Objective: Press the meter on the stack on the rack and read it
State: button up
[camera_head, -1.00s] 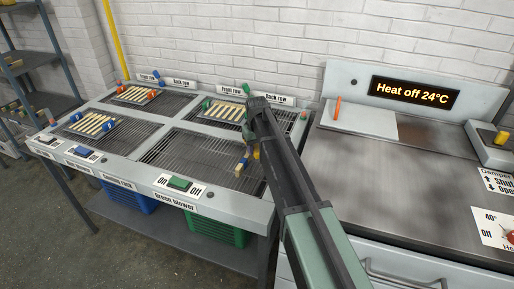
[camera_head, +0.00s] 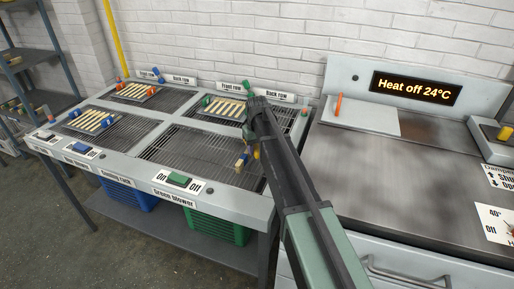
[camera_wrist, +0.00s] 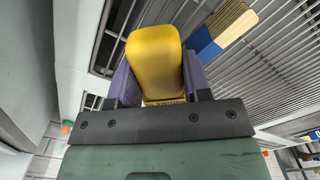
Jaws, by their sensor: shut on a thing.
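My gripper (camera_wrist: 155,85) is shut on a yellow block-like thing, which I take to be the meter (camera_wrist: 155,55), held between its purple fingers. In the head view my arm hides most of the gripper, and a bit of the yellow meter (camera_head: 256,152) shows beside it. A pale wooden stack with a blue end (camera_wrist: 222,30) lies on the rack grating beyond the meter, to its upper right in the wrist view. It also shows in the head view, just left of my arm (camera_head: 241,162). The meter looks apart from it. No reading on the meter is visible.
The metal bench (camera_head: 400,175) at right has a display reading "Heat off 24°C" (camera_head: 416,88).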

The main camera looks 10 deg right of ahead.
aim_at(257, 146)
jog(key=shift+f+b, duration=0.45)
dwell(1.6)
notch_tip(257, 146, up, 7)
jog(key=p, duration=0.7)
jog(key=shift+r, duration=0.15)
dwell(0.6)
